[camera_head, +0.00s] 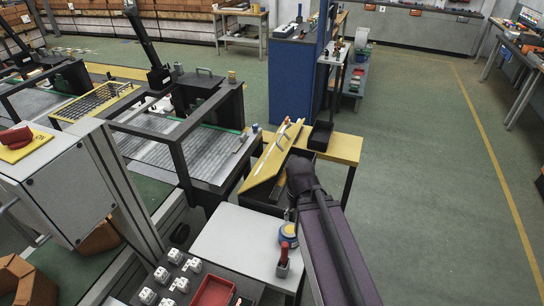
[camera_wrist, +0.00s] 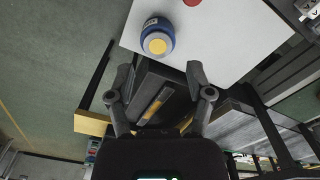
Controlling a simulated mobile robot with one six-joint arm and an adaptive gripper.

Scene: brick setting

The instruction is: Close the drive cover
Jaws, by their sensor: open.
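The drive cover (camera_head: 270,158) looks like a yellow panel with a pale bar on it. It stands raised and tilted over a dark housing beside the yellow bench top in the head view. My arm's dark wrist end is just right of it, and my gripper's fingers are hidden there. In the wrist view my gripper (camera_wrist: 160,76) is open, with its fingers spread and nothing held between them. A dark box-like part with a yellow strip (camera_wrist: 157,104) shows between and below the fingers; I cannot tell whether this is the cover or its housing.
A blue jar with a yellow top (camera_wrist: 158,38) stands on a pale table (camera_head: 235,240), close to my fingertips in the wrist view. A red-handled item (camera_head: 283,256) is beside it. Green floor at right is clear.

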